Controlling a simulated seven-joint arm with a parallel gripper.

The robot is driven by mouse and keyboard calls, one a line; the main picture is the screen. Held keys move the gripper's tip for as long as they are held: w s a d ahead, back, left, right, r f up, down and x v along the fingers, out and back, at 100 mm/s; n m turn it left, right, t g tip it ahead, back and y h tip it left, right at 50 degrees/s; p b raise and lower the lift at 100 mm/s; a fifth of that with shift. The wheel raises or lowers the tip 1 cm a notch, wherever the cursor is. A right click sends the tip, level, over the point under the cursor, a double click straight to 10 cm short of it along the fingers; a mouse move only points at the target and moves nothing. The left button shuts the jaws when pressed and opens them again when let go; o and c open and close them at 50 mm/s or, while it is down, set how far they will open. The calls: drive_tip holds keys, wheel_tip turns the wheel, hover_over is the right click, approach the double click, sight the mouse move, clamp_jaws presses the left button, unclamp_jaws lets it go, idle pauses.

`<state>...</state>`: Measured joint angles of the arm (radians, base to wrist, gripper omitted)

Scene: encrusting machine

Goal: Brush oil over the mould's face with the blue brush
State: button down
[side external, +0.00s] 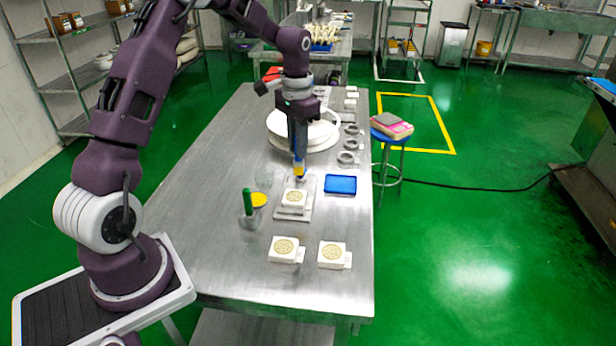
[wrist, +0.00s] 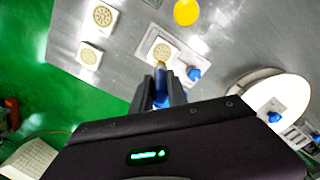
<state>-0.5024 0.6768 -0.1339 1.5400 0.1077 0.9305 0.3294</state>
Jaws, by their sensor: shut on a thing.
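My gripper (side external: 298,125) points down over the steel table and is shut on the blue brush (wrist: 160,90). The brush's yellow end (side external: 299,171) points down, just beyond the white mould (side external: 294,199) in the side view. In the wrist view the brush tip overlaps the lower right edge of the mould (wrist: 157,52); I cannot tell whether it touches. The mould has a round tan patterned face and sits on a pale board (side external: 307,184). A dish of yellow oil (side external: 258,200) is left of it, and shows at the top of the wrist view (wrist: 187,12).
A green-handled tool stands in a clear jar (side external: 249,212) left of the mould. Two similar moulds (side external: 284,249) (side external: 332,255) lie near the front. A blue tray (side external: 340,185) is to the right. A round white plate (side external: 304,136) and several grey rings (side external: 346,157) stand behind.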

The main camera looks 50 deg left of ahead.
sight(296, 162)
drive_tip(key=f, duration=0.2)
drive_tip(key=a+f, duration=0.1)
drive_tip(key=f, duration=0.2)
drive_tip(key=a+f, duration=0.1)
drive_tip(key=f, duration=0.1)
drive_tip(key=shift+s+a+f, duration=0.25)
drive_tip(key=shift+s+f, duration=0.05)
drive_tip(key=shift+f, duration=0.05)
drive_tip(key=s+d, duration=0.2)
drive_tip(key=d, duration=0.1)
drive_tip(key=shift+d, duration=0.2)
drive_tip(key=shift+w+a, duration=2.05)
drive_tip(key=shift+a, duration=0.05)
drive_tip(key=shift+d, duration=0.65)
drive_tip(key=shift+s+d, duration=1.9)
wheel_tip(296, 162, up, 8)
drive_tip(key=shift+s+d+r, duration=0.15)
drive_tip(key=shift+s+d, duration=0.1)
